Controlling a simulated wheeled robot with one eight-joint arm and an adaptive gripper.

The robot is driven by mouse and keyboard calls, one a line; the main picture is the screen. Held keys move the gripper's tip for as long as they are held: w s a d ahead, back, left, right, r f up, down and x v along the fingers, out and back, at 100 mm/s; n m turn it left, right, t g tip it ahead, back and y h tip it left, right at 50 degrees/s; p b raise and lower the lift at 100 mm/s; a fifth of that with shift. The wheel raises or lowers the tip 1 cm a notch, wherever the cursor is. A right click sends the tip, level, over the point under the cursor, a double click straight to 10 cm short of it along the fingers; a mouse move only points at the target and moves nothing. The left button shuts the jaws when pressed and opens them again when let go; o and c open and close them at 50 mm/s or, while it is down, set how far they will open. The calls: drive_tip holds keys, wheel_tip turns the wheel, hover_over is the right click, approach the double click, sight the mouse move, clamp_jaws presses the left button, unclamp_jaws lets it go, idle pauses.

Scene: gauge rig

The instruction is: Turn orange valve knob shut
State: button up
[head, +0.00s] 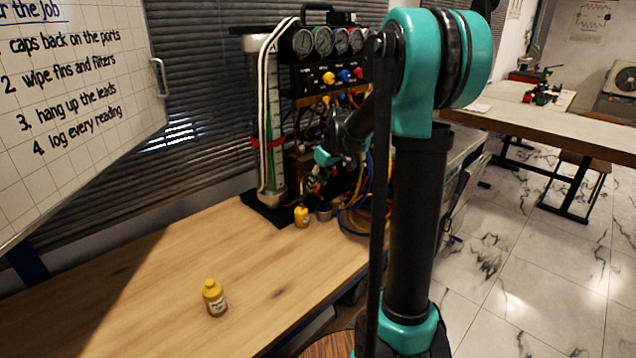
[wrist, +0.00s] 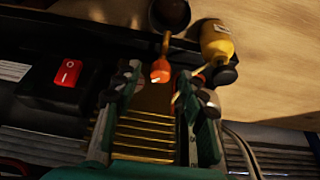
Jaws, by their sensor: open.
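The orange valve knob (wrist: 160,71) is small and sits on a short brassy stem in the wrist view. My gripper (wrist: 160,84) is open, with one finger on each side of the knob in the picture. Gaps show between the knob and both fingers; I cannot tell how far beyond the fingertips it lies. Golden fins (wrist: 146,130) show between the fingers. In the head view my gripper (head: 314,180) is small and dark in front of the gauge rig (head: 300,80), and I cannot pick out the orange knob there.
A red rocker switch (wrist: 68,72) is beside one finger. Hoses (head: 377,195) hang at the rig's right.

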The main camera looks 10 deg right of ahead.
drive_tip(key=shift+c, duration=0.2)
clamp_jaws()
drive_tip(key=shift+m, duration=0.4)
drive_tip(key=m, duration=0.1)
drive_tip(key=m+h, duration=0.1)
drive_tip(key=m, duration=0.1)
drive_tip(key=shift+s+a+t+h, duration=0.1)
drive_tip(key=shift+a+t+h, duration=0.05)
drive_tip(key=shift+t+h, duration=0.15)
drive_tip(key=shift+m+h, duration=0.9)
drive_tip(key=shift+m, duration=1.6)
